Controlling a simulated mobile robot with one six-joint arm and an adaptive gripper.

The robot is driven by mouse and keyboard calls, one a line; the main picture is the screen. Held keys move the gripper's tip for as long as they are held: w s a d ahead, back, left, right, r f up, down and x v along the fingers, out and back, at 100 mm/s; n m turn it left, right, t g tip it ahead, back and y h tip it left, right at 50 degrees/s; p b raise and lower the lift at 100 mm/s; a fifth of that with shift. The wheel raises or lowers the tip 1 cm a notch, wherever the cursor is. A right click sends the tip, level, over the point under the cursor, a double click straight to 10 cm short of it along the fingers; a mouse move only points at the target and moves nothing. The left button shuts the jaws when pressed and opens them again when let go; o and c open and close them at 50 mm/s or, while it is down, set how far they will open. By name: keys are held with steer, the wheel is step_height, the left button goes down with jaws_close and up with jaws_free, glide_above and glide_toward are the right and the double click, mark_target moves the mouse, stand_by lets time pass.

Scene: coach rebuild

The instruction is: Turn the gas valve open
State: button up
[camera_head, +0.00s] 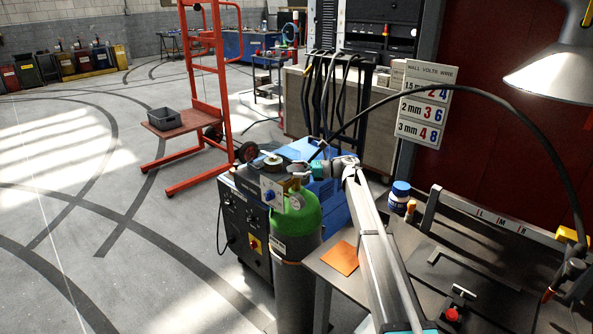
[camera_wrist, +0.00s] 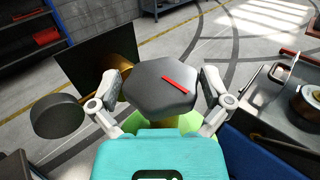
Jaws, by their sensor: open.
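The gas valve is a dark, many-sided knob (camera_wrist: 160,85) with a red bar marked across its top. It sits over the green top of the gas cylinder, seen in the wrist view. My gripper (camera_wrist: 161,80) is open, with one finger on each side of the knob. I cannot tell whether the fingers touch it. In the head view the gas cylinder (camera_head: 297,222) stands upright, with a green shoulder and dark body. A regulator with a blue knob (camera_head: 268,194) is at its top. My gripper's end is small there, and the valve knob is hard to make out.
A black welding machine (camera_head: 243,222) stands left of the cylinder. A red trolley (camera_head: 208,100) stands behind on open floor.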

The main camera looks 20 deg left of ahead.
steer(key=shift+d, duration=0.1)
steer(key=v, duration=1.1)
steer(key=shift+w+d, duration=0.15)
steer(key=shift+d, duration=0.2)
